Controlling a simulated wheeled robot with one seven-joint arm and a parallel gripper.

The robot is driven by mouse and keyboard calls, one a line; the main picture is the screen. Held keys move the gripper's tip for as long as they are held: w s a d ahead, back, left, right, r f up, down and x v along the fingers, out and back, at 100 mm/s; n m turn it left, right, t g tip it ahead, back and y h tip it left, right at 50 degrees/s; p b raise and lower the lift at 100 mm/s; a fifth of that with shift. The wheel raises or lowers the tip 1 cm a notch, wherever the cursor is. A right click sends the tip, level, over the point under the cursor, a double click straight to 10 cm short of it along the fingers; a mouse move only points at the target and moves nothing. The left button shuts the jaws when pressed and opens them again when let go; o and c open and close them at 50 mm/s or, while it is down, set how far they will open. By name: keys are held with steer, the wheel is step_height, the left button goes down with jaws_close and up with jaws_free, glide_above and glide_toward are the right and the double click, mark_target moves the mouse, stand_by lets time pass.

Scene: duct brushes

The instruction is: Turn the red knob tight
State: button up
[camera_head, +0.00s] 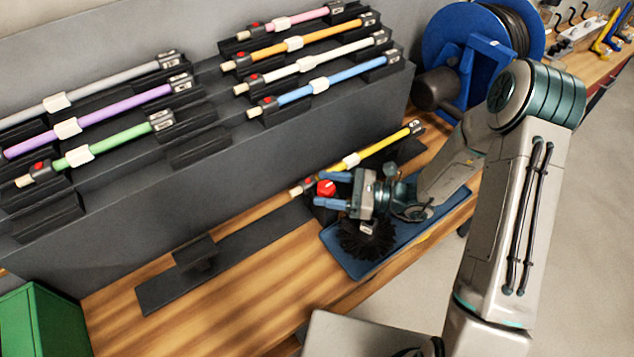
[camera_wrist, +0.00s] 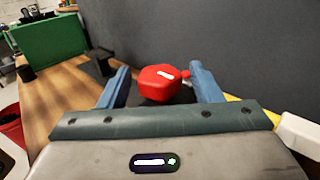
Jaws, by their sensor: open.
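The red knob (camera_head: 326,188) sits low on the bench, beside the end of the yellow rod (camera_head: 375,148). In the wrist view the red knob (camera_wrist: 160,83) is a rounded, faceted block with a white mark on top. My gripper (camera_head: 335,191) is open, with its blue fingers on either side of the knob. In the wrist view the fingers of my gripper (camera_wrist: 165,85) stand left and right of it, with a gap visible on the left. I cannot tell whether the right finger touches the knob. What lies under the knob is mostly hidden.
A black round brush (camera_head: 366,243) lies on a blue tray (camera_head: 345,262) just below my gripper. A dark stepped rack (camera_head: 200,150) with several coloured rods stands behind. A blue hose reel (camera_head: 455,40) is at the back right. The wooden bench (camera_head: 240,310) is clear at front left.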

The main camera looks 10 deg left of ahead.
steer(key=shift+a, duration=1.25)
steer(key=c, duration=1)
steer(key=shift+o, duration=0.2)
